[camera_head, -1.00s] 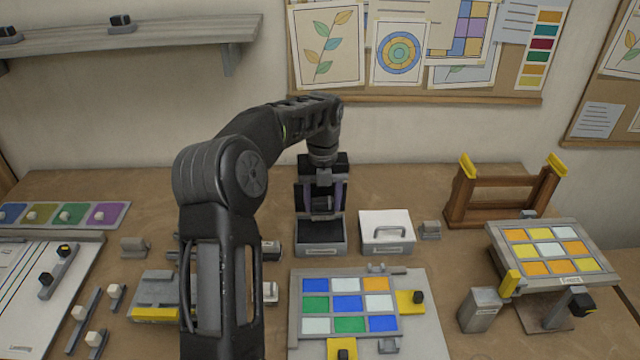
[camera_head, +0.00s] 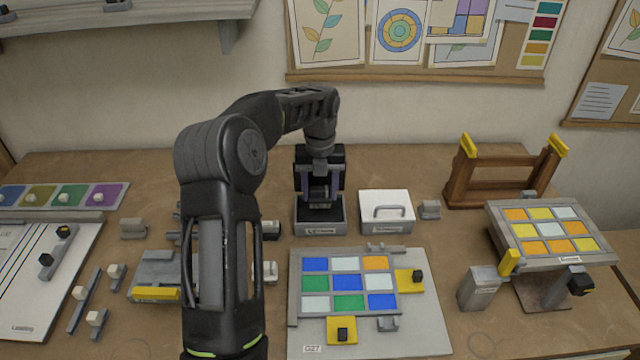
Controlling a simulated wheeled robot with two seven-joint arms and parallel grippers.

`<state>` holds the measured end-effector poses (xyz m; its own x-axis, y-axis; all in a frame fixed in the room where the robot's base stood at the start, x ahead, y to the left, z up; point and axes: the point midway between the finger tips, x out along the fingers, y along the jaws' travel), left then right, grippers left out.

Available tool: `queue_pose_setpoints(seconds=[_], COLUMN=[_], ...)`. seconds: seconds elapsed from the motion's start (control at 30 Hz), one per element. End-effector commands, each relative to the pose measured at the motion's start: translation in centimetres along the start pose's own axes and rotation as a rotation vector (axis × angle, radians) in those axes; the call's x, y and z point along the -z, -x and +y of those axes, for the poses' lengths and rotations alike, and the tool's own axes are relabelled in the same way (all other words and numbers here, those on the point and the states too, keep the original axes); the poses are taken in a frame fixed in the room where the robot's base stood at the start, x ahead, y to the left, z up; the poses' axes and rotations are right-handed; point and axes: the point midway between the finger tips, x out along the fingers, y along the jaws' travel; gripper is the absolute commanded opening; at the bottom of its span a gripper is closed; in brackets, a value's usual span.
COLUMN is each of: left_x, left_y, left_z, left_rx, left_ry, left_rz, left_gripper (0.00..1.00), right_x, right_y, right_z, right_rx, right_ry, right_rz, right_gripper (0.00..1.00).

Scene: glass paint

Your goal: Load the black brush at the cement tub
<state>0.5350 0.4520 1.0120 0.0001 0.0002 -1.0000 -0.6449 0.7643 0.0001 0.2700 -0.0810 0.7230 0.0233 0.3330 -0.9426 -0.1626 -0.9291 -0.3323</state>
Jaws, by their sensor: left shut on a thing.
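The cement tub (camera_head: 320,228) is a grey open box with a dark inside and a label on its front, at the back middle of the bench. My left gripper (camera_head: 320,194) points down over it. Its jaws are shut on a dark thing, taken as the black brush (camera_head: 320,199). The brush's lower end is low over or inside the tub; whether it touches the contents cannot be told. My right gripper is not in view.
A white lidded box (camera_head: 386,226) stands close right of the tub. A panel of coloured tiles (camera_head: 294,290) lies in front. A wooden rack (camera_head: 462,190) and a tilted tile stand (camera_head: 590,262) are at the right. My left arm hides part of the bench left of the tub.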

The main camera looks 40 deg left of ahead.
Motion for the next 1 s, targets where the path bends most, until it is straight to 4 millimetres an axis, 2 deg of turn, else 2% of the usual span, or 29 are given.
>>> queue_pose_setpoints(seconds=[0.03,0.23,1.0], left_x=[0.0,0.0,0.0], left_y=[-1.0,-2.1,-2.2], left_z=[0.0,0.0,0.0], left_rx=[0.000,0.000,0.000], left_ry=[0.000,0.000,-0.001], left_rz=[0.001,0.001,0.000], left_gripper=[0.20,0.20,0.20], right_x=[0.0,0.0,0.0], right_y=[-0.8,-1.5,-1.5], right_z=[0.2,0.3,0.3], right_rx=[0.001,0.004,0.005], right_ry=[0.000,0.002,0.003], right_rz=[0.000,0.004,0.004], right_gripper=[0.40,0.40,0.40])
